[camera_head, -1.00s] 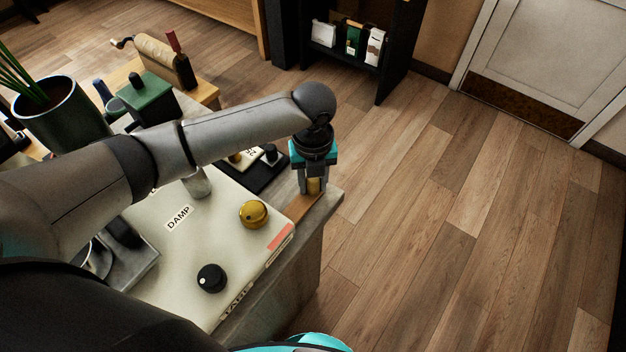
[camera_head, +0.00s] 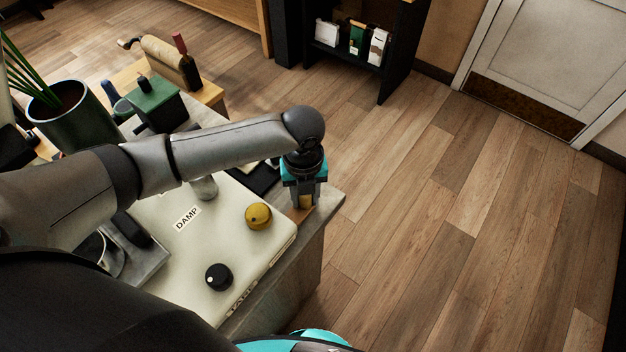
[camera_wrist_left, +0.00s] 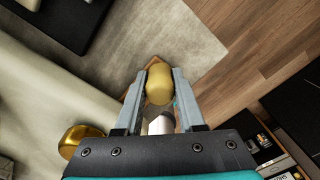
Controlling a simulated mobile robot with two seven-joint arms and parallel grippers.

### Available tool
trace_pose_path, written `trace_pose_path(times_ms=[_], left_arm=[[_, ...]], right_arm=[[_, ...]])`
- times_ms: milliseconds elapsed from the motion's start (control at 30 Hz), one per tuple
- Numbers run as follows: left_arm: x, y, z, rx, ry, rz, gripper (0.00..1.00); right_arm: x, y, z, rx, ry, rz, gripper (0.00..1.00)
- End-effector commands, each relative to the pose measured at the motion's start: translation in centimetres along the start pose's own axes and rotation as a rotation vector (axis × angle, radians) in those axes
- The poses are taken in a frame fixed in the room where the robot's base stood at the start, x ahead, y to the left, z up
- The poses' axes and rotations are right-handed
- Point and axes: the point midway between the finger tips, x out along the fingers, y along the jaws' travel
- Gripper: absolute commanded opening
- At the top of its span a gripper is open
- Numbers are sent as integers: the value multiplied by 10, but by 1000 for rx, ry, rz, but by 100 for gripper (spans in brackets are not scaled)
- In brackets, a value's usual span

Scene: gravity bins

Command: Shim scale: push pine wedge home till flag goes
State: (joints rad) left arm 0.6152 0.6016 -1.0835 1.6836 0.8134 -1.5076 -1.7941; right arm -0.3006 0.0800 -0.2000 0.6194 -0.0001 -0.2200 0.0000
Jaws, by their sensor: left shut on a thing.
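The cream scale (camera_head: 175,275), marked DAMP, sits on a grey counter (camera_head: 333,197) with a brass knob (camera_head: 258,216) and a black knob (camera_head: 218,277) on top. My left gripper (camera_head: 304,202) is at the scale's far right corner, pointing down. It is shut on the yellow grip (camera_wrist_left: 158,84) of the pine wedge (camera_wrist_left: 130,82). The wedge lies low by the scale's edge, mostly hidden by the fingers; how deep it sits under the scale cannot be told. No red flag shows on the scale's side. My right gripper is out of view.
A dark tray (camera_head: 262,178) lies behind the scale, partly hidden by my left arm. A potted plant (camera_head: 78,122) and a green box (camera_head: 155,104) stand at the left. The counter ends just right of the gripper; open floor lies beyond.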

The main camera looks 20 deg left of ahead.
Motion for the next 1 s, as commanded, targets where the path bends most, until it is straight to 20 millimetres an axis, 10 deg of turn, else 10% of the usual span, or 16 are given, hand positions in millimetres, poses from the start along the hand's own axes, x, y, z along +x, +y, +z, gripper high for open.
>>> trace_pose_path(times_ms=[500, 533, 767, 1000], left_arm=[[0, 13, -11, 1, 3, 8, 0], [0, 13, -11, 1, 4, 9, 41], [0, 12, -11, 1, 3, 6, 67], [0, 11, -10, 1, 2, 3, 69]], right_arm=[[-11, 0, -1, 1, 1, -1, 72], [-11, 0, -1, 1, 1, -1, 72], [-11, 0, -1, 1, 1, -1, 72], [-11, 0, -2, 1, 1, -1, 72]])
